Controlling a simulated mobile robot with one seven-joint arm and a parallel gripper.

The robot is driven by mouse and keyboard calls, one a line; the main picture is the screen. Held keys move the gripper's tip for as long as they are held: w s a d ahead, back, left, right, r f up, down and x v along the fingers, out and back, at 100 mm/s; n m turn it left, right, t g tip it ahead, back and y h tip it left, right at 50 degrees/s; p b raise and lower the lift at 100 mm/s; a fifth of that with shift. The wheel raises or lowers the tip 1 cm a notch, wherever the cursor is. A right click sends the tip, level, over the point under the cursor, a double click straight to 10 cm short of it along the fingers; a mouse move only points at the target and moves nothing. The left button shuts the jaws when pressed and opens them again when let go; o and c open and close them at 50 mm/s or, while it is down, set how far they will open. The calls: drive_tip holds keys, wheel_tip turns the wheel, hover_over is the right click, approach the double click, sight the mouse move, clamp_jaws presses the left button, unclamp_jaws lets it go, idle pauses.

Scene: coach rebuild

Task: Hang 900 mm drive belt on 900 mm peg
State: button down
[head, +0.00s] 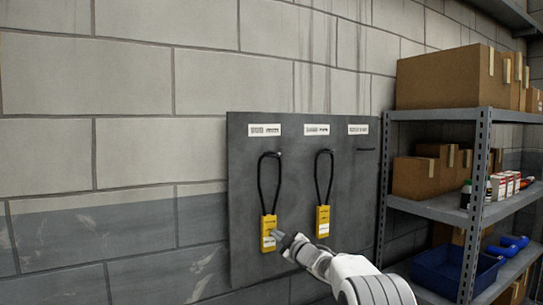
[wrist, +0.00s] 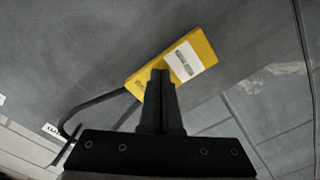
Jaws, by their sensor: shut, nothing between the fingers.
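Two black drive belts, each with a yellow tag, hang as loops on a dark wall board in the head view. The left belt (head: 260,180) hangs from the left peg with its tag (head: 268,234) at the bottom. The other belt (head: 317,178) hangs from the middle peg with its tag (head: 323,221). The right peg (head: 366,149) is bare. The labels above are too small to read, so I cannot tell which is 900 mm. My gripper (head: 279,236) is shut and empty by the left tag. In the wrist view the shut fingers (wrist: 160,78) overlap a tag (wrist: 180,62); contact is unclear.
The grey board (head: 345,210) is on a block wall. A metal shelf unit (head: 480,160) stands to its right with cardboard boxes (head: 450,78), small bottles and a blue bin (head: 450,270). The wall left of the board is clear.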

drive_tip(key=shift+p+x, duration=0.85)
drive_tip(key=shift+x, duration=0.1)
idle(0.9)
drive_tip(key=shift+b+v, duration=1.05)
drive_tip(key=shift+b, duration=0.05)
idle(3.9)
drive_tip(key=b+v, duration=0.5)
drive_tip(key=v, duration=0.4)
drive_tip(key=shift+b, duration=0.35)
idle(0.4)
